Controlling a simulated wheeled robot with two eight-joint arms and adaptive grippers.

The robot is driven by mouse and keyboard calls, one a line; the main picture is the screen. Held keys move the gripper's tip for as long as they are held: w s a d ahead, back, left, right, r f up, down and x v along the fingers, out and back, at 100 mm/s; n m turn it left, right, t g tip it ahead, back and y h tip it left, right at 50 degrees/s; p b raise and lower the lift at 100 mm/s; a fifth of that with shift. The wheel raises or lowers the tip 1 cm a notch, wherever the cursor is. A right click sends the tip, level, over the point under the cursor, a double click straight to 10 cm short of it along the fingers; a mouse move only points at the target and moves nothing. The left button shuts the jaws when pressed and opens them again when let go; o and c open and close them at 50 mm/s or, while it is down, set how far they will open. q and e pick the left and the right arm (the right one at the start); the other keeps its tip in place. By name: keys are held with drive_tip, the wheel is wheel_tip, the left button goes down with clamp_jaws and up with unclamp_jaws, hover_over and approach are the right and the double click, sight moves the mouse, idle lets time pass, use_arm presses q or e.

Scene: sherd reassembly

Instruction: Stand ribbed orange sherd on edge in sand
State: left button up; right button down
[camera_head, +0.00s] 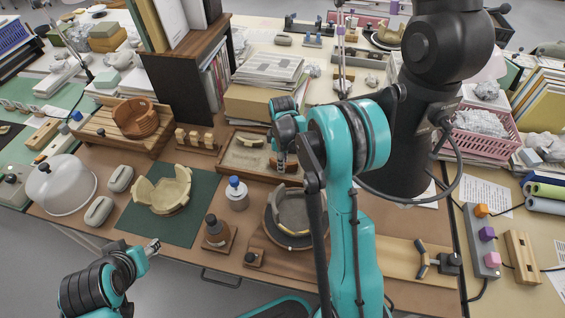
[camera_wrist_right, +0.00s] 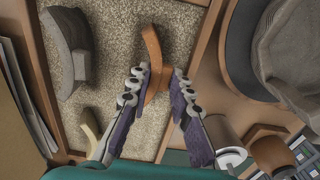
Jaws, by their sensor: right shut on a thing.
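The orange sherd (camera_wrist_right: 152,48) is a curved strip in the right wrist view. My right gripper (camera_wrist_right: 154,92) is shut on its near end. The sherd's far end reaches out over the sand (camera_wrist_right: 112,65); I cannot tell whether it touches. No ribs show clearly. In the head view my right gripper (camera_head: 281,163) is over the right side of the sand tray (camera_head: 226,168), and its fingers and arm hide the sherd. A grey sherd (camera_wrist_right: 66,52) and a cream sherd (camera_wrist_right: 90,128) stand in the sand. My left gripper (camera_head: 153,247) is empty near the table's front edge.
A cream vessel (camera_head: 163,191) sits on a green mat. An orange pot (camera_head: 135,118) stands behind left.

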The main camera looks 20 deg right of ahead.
drive_tip(key=c, duration=1.3)
unclamp_jaws()
drive_tip(key=shift+r, duration=0.15)
wheel_tip(320, 180, up, 12)
